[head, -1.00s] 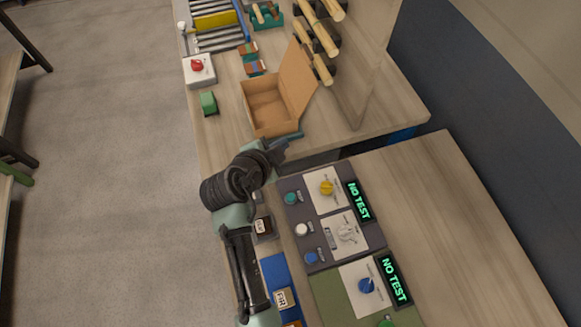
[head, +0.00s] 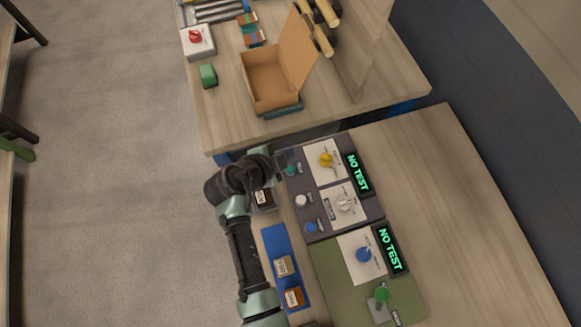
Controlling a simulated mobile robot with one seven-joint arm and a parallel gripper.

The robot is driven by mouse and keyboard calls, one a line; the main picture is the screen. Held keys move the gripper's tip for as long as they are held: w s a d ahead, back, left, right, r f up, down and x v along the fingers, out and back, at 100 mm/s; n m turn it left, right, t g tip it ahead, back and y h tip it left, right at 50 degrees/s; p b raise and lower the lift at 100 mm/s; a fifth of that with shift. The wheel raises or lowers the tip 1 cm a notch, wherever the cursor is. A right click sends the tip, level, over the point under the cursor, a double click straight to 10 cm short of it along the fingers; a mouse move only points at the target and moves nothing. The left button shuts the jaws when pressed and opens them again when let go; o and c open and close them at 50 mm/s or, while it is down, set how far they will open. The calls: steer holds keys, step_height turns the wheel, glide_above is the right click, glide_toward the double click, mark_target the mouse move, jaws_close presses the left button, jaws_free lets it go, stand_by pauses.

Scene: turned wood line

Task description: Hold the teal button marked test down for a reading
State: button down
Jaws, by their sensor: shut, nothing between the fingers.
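The teal button (head: 291,170) is at the far left corner of the dark grey test panel (head: 322,225). Its label is too small to read. My gripper (head: 283,161) is shut and empty, close beside the teal button at its upper left. I cannot tell whether it touches the button, and part of the tip is hard to make out against the panel. The panel's display (head: 357,172) reads NO TEST in green. Below the teal button are a white button (head: 301,200) and a blue button (head: 310,227).
A yellow knob (head: 326,160) and a white knob (head: 346,204) stand on the panel. A green panel (head: 340,295) with its own NO TEST display (head: 392,248) adjoins it. A blue tray (head: 271,241) holds small labelled blocks. An open cardboard box (head: 268,107) stands on the far table.

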steer(key=b, duration=0.4)
glide_above(287, 172)
step_height(287, 172, down, 6)
steer(key=shift+r, duration=0.2)
steer(key=shift+f+b, duration=0.55)
steer(key=shift+f, duration=0.2)
stand_by(1.0)
steer(key=shift+f+b, duration=0.4)
steer(key=shift+b, duration=0.2)
steer(key=shift+f+b, duration=0.4)
steer(key=shift+b, duration=0.1)
stand_by(1.9)
steer(key=shift+r, duration=0.15)
stand_by(0.3)
steer(key=shift+r+p, duration=0.5)
steer(key=shift+r, duration=0.2)
steer(key=shift+r, duration=0.15)
steer(key=shift+r+p, duration=1.75)
steer(key=shift+r, duration=0.65)
